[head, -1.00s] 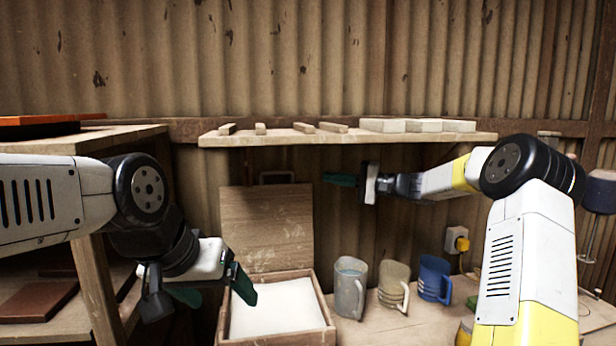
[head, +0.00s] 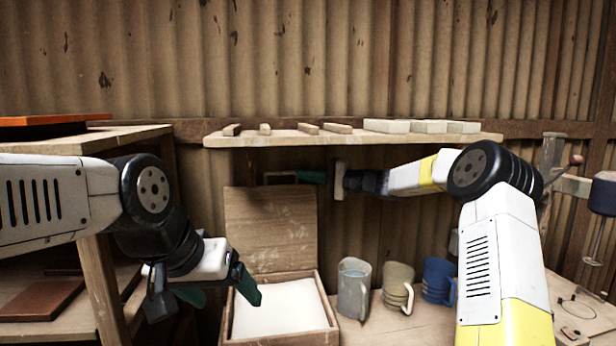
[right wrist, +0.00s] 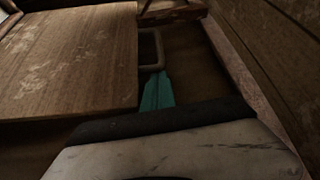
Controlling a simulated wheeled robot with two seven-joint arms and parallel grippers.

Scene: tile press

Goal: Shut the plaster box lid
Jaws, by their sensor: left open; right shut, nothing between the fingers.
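The plaster box (head: 330,335) stands on the bench, with white plaster (head: 280,308) inside. Its wooden lid (head: 270,228) is open and stands upright at the back, with a handle (head: 280,177) at its top edge. In the right wrist view the lid (right wrist: 70,60) fills the upper left and the handle (right wrist: 150,48) is just beyond my fingertips. My right gripper (head: 306,177) is shut and empty, with its teal fingertips at the right end of the handle; contact cannot be told. My left gripper (head: 222,294) is open and empty at the box's left side, partly in front of it.
A shelf (head: 355,138) with wooden strips and pale blocks runs just above the lid and right gripper. A grey jug (head: 353,290), a beige mug (head: 398,285) and a blue mug (head: 436,280) stand right of the box. A wooden rack (head: 98,285) stands at left.

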